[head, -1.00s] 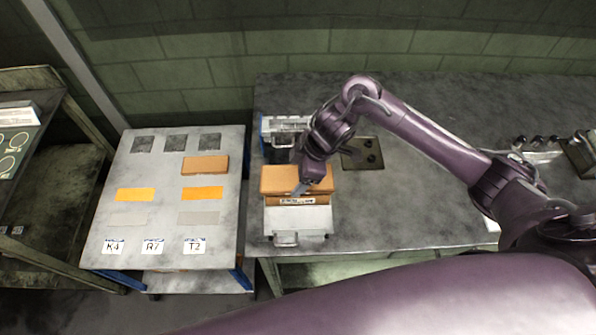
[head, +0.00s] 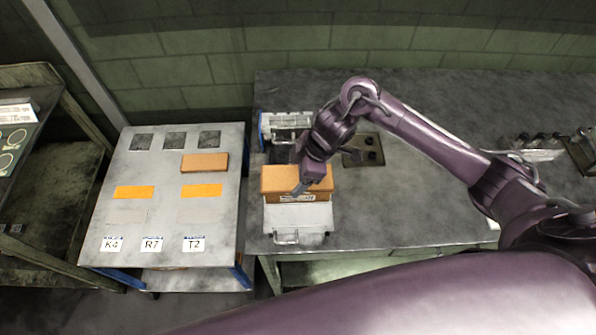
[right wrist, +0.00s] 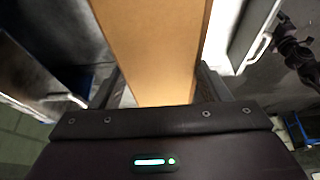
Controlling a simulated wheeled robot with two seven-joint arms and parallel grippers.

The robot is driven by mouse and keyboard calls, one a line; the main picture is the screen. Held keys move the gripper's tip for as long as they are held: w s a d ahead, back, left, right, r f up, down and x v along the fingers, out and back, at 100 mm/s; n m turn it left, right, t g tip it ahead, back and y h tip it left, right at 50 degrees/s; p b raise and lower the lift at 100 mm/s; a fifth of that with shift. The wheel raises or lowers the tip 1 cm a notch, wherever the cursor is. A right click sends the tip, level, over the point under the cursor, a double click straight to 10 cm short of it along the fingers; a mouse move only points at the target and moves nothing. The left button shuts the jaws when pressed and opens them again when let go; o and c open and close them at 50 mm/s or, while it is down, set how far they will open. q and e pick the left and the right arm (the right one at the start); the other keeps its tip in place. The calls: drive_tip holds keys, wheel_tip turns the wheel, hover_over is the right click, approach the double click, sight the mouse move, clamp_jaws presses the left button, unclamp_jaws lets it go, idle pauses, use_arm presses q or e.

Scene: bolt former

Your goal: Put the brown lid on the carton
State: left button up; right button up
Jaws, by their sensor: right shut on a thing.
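The brown lid (head: 280,180) is a long orange-brown box shape in the head view, over the carton (head: 297,198). Only a thin strip of the carton's front, with a white label, shows below it. My right gripper (head: 301,187) comes down from above and is shut on the lid near its middle. In the right wrist view the lid (right wrist: 150,45) fills the space between the two fingers. I cannot tell whether the lid is fully seated on the carton. My left gripper is not in view.
The carton stands on a grey metal fixture (head: 297,216) at the left end of the dark bench (head: 400,215). A grey side table (head: 165,220) to the left holds a flat brown piece (head: 205,163) and orange patches. A dark plate with knobs (head: 365,150) lies behind my right arm.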

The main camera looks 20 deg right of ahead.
drive_tip(key=shift+f, duration=0.55)
drive_tip(key=o, duration=1)
drive_tip(key=shift+r, duration=0.1)
drive_tip(key=v, duration=0.6)
drive_tip(key=shift+d+r+b, duration=0.1)
drive_tip(key=shift+d+b, duration=0.1)
drive_tip(key=shift+b, duration=0.15)
drive_tip(key=shift+s+d+r, duration=0.1)
drive_tip(key=shift+d+r, duration=0.1)
drive_tip(key=shift+r, duration=0.45)
drive_tip(key=shift+f, duration=0.1)
